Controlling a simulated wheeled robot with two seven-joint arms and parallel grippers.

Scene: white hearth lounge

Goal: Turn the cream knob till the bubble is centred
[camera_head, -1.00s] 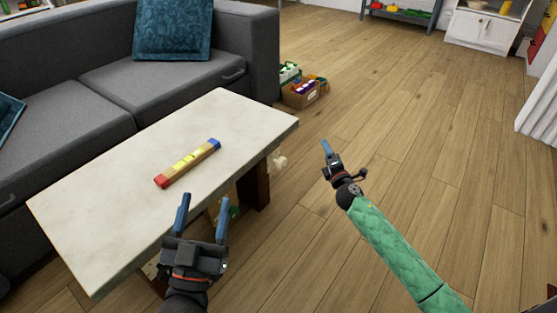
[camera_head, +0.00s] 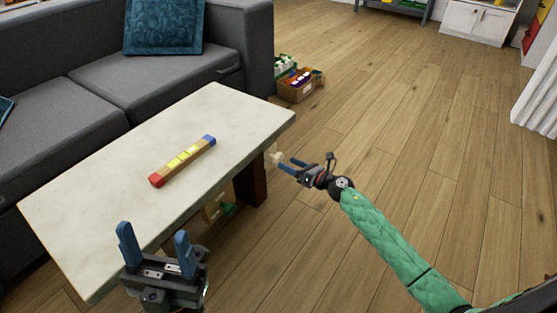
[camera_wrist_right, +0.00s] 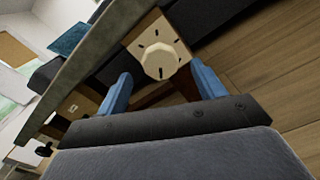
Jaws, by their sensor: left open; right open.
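The cream knob (camera_wrist_right: 160,59) is a pale faceted dial on a light wooden block (camera_wrist_right: 150,32) with dark tick marks around it. In the head view the knob (camera_head: 274,154) shows small by the table's right side, below the top. My right gripper (camera_head: 287,165) is open just right of it. In the right wrist view its blue fingers stand apart below the knob, one to each side, with nothing between them. A level (camera_head: 183,160) with red and blue ends and a yellow vial lies on the table; its bubble is too small to place. My left gripper (camera_head: 153,237) is open and empty at the table's front edge.
The pale table (camera_head: 90,200) has a bare top apart from the level. A grey sofa (camera_head: 60,100) stands behind it. Boxes of items (camera_head: 299,84) sit on the floor by the sofa. The wooden floor (camera_head: 430,140) at right is clear.

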